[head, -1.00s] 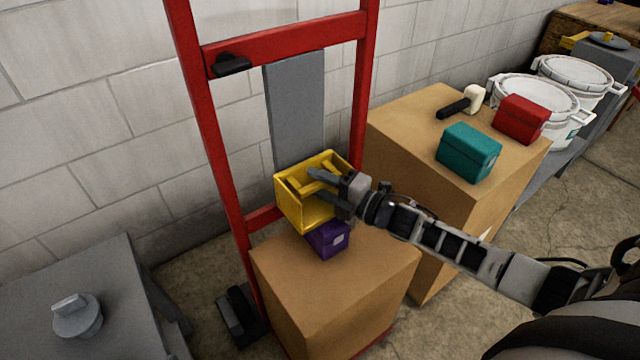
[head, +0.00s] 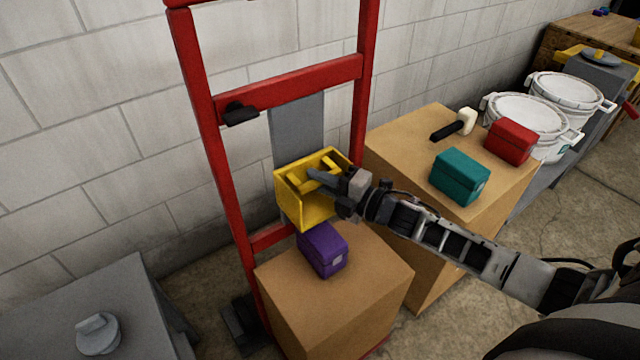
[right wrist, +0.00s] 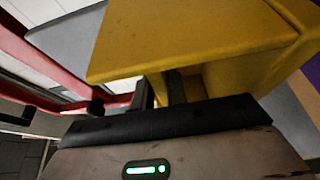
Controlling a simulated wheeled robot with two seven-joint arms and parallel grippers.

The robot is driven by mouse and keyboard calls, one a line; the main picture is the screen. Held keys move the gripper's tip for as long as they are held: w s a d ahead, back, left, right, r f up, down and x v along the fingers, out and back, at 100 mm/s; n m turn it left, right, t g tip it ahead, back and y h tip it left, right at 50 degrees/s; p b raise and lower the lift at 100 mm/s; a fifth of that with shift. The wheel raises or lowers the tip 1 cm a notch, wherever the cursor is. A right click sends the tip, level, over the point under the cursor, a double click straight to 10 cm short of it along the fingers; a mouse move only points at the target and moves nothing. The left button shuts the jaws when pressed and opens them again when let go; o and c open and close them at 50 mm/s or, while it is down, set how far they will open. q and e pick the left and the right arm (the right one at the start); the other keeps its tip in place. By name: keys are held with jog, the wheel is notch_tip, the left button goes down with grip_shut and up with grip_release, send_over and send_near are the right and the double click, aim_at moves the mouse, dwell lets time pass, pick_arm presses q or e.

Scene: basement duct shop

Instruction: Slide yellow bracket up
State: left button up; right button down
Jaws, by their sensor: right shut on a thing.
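The yellow bracket (head: 303,208), an open box-like piece with a bar inside, sits against the grey upright plate (head: 298,135) of a red hand truck (head: 230,200). My right gripper (head: 326,180) reaches in from the right and is shut on the bracket's inner bar. In the right wrist view the bracket (right wrist: 190,40) fills the upper middle, with the fingers (right wrist: 160,92) against it; the exact contact is partly hidden. My left gripper is not in view.
The purple box stands on a cardboard box (head: 335,300). A red crossbar (head: 290,88) with a black catch (head: 240,115) spans above the bracket. Right, a taller carton (head: 400,145) holds a teal box (head: 460,177), red box (head: 511,142) and mallet (head: 455,125).

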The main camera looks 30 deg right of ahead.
aim_at(324, 203)
notch_tip(324, 203, up, 4)
jog(key=shift+w+r+p, duration=0.1)
jog(key=shift+r+p, duration=0.05)
jog(key=shift+p, duration=0.75)
jog(key=c, duration=1.4)
grip_release()
jog(key=shift+r, duration=0.1)
jog(key=v, duration=1.6)
